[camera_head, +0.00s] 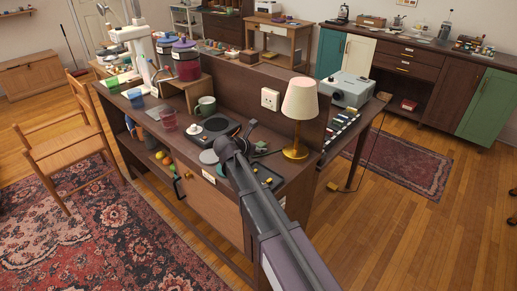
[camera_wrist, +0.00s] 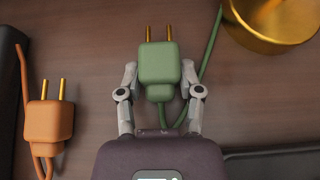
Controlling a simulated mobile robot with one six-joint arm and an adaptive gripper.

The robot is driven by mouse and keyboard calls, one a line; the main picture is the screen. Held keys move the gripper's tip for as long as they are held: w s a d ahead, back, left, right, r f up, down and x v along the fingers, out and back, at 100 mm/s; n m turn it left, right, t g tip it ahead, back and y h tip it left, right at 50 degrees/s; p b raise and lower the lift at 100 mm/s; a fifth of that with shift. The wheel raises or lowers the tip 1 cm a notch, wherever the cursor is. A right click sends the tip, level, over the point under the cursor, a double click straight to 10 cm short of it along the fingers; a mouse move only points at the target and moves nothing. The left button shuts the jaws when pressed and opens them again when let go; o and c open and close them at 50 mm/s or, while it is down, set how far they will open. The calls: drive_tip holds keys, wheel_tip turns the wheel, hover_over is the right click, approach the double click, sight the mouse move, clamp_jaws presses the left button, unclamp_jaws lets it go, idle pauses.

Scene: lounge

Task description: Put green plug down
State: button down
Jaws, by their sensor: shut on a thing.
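The green plug (camera_wrist: 159,65) shows in the wrist view, its two brass prongs pointing up the picture. The two fingers of my gripper (camera_wrist: 160,82) are shut on its sides. Its green cord runs from the plug's lower end up past its right side. The plug is over the brown wooden counter; I cannot tell whether it touches the surface. In the head view my arm reaches to the counter (camera_head: 297,172) near the lamp, and the gripper is small there.
An orange plug (camera_wrist: 50,120) lies left of my gripper. The lamp's gold base (camera_wrist: 270,22) is close at the upper right. A lamp (camera_head: 299,103), a white wall socket (camera_head: 270,99) and a dark hot plate (camera_head: 214,130) are around the arm. Bare wood lies between the plugs.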

drive_tip(key=shift+c, duration=1.3)
unclamp_jaws()
drive_tip(key=shift+r+p, duration=0.65)
drive_tip(key=p+v, duration=0.6)
drive_tip(key=v, duration=0.6)
drive_tip(key=shift+f, duration=0.1)
drive_tip(key=shift+d, duration=0.1)
